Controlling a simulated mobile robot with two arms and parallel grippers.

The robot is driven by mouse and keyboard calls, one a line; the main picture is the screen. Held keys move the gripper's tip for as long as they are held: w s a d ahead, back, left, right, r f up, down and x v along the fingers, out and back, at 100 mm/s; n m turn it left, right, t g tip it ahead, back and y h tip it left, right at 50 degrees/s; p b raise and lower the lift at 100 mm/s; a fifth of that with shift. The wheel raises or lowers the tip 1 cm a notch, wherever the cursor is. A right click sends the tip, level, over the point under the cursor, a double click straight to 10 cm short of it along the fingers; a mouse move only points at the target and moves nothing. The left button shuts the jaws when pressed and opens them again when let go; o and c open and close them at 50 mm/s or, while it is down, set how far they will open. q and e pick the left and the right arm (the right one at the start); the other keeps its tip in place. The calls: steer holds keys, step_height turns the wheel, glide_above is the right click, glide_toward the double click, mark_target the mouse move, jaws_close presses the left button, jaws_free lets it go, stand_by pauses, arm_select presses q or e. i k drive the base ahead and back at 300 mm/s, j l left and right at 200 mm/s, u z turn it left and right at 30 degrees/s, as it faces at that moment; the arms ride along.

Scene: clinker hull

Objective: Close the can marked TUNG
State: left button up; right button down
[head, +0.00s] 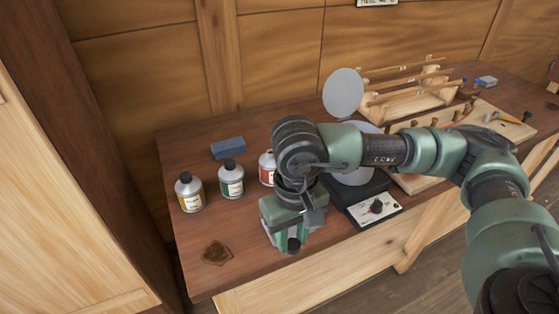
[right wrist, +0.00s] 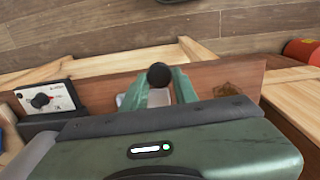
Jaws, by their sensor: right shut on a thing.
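Three small metal cans stand upright in a row on the bench: a yellow-labelled can (head: 189,193), a green-labelled can (head: 231,179) and a red-labelled can (head: 267,168). The yellow and green cans have black caps on. I cannot read TUNG on any label. My right gripper (head: 290,238) is in front of the cans, near the bench's front edge. It is shut on a small round black cap (head: 293,245), which also shows between the fingers in the right wrist view (right wrist: 159,75). My left gripper is out of view.
A blue block (head: 228,148) lies behind the cans. A brown patch (head: 216,253) lies at the front left. A black device with a dial (head: 376,207) stands right of the gripper. A wooden rack (head: 410,90) is behind it. The front left of the bench (head: 200,275) is clear.

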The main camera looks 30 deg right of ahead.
mark_target(267, 162)
steer(key=l+u, duration=0.2)
steer(key=l, duration=0.45)
steer(key=k+l+u, duration=0.15)
steer(key=l, duration=0.5)
steer(key=l+u, duration=0.2)
steer(key=l, duration=0.45)
steer(key=k, duration=0.05)
